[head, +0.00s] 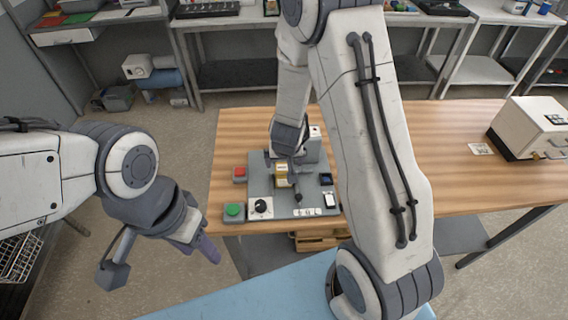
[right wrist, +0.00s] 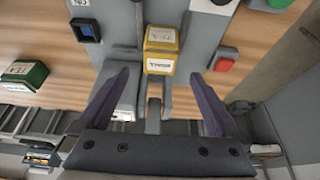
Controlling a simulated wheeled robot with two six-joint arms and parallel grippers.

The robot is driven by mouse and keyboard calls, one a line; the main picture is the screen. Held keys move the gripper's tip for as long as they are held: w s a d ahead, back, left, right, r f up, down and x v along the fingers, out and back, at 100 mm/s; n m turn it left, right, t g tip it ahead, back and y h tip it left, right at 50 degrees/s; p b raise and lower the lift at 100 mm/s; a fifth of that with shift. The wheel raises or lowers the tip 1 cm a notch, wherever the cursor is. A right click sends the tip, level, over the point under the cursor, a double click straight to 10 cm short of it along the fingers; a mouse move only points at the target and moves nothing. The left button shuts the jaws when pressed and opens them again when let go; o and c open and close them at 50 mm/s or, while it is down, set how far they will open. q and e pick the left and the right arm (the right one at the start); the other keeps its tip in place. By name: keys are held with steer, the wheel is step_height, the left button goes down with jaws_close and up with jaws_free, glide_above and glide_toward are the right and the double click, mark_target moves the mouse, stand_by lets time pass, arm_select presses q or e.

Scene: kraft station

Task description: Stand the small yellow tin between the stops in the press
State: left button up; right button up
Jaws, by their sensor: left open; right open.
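The small yellow tin (head: 281,174) is on the grey press (head: 291,207) in the head view. In the right wrist view the tin (right wrist: 160,50) shows its white label, near the grey press parts. I cannot make out the stops clearly, or whether the tin is between them. My right gripper (right wrist: 160,76) is open, its purple fingers apart on either side of the line to the tin and not touching it. In the head view the right gripper is by the tin, partly hidden by its own arm. My left gripper (head: 160,258) is open and empty, left of the table.
A red button (head: 240,172) and a green button (head: 233,210) are along the press's left side. A black dial (head: 260,206) is at its front. A green labelled block (right wrist: 24,73) is at left in the wrist view. A cream box (head: 529,127) stands far right on the table.

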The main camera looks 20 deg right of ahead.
steer(key=s+a+r+n+g+y, duration=0.1)
steer(key=s+a+r+n+y, duration=0.1)
steer(key=s+a+r, duration=0.4)
steer(key=s+a+r+n+y, duration=0.1)
steer(key=s+a+r+n, duration=0.15)
steer(key=a+r, duration=0.4)
steer(key=s+a+r+n+g, duration=0.1)
steer(key=s+r+n, duration=0.2)
steer(key=s, duration=0.5)
steer(key=s+a+r+n+g, duration=0.1)
steer(key=s+r+n+g, duration=0.1)
steer(key=s, duration=0.7)
steer(key=shift+r+n+h, duration=0.4)
steer(key=shift+r+n, duration=0.15)
steer(key=shift+r, duration=0.05)
steer(key=shift+a, duration=0.1)
